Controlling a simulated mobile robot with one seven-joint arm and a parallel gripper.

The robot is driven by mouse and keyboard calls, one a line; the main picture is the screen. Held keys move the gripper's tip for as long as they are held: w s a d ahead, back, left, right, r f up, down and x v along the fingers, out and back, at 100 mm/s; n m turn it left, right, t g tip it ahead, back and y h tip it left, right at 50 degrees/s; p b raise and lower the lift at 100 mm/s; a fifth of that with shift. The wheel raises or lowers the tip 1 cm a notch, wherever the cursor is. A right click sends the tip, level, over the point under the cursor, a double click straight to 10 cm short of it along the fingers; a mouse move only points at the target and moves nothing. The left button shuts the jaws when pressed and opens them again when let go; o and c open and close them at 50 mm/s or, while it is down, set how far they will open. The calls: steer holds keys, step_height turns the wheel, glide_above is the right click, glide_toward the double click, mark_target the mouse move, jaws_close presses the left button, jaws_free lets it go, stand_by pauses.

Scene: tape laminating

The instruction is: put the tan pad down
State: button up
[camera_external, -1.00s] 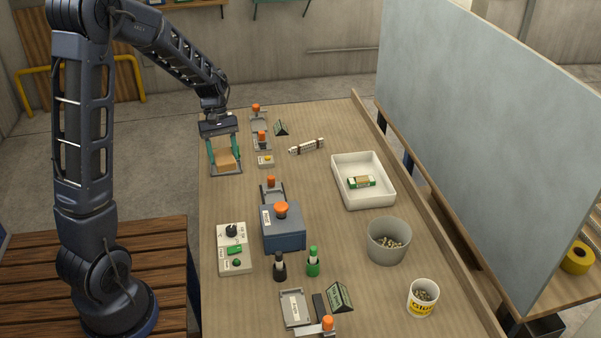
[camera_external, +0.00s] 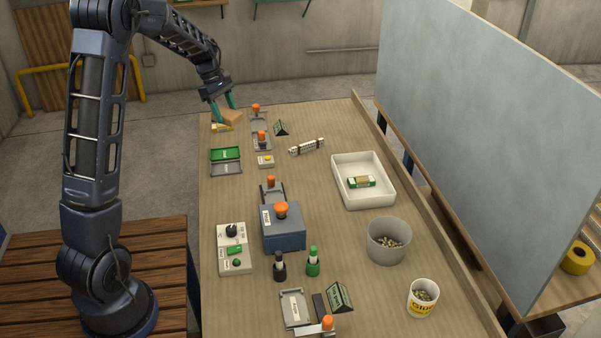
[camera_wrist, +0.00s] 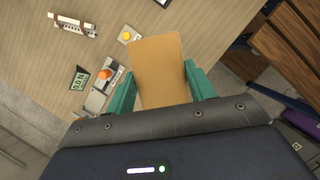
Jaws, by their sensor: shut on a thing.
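The tan pad (camera_external: 232,117) is a small flat block between the green fingers of my gripper (camera_external: 222,105). My gripper is shut on it, over the far left corner of the table. The pad (camera_wrist: 158,70) also shows in the wrist view, with a green finger of my gripper (camera_wrist: 160,90) at each side. It looks tilted in the external view. A small yellow and white item (camera_external: 222,128) lies just below it on the table; its full shape is hidden. I cannot tell whether the pad touches that item.
A green-and-grey tray (camera_external: 226,161) lies on the left table edge. Orange-knobbed fixtures (camera_external: 260,140) stand just right of the gripper. A white tray (camera_external: 388,197), grey bin (camera_external: 387,256) and blue press (camera_external: 283,232) are further off. The middle of the table (camera_external: 310,180) is clear.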

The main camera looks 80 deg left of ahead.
steer(key=s+a+n+t+y, duration=0.1)
steer(key=s+a+n+y, duration=0.2)
steer(key=a+n, duration=1.05)
steer(key=a+f+m, duration=0.1)
steer(key=f, duration=0.5)
steer(key=a+f+m, duration=0.2)
steer(key=f, duration=0.5)
steer(key=a+f+m, duration=0.2)
steer(key=f, duration=0.5)
steer(key=shift+w+a+t, duration=0.15)
steer(key=shift+t, duration=0.15)
steer(key=shift+f, duration=0.15)
steer(key=o, duration=1)
steer(key=v, duration=1.2)
steer(key=shift+a, duration=0.1)
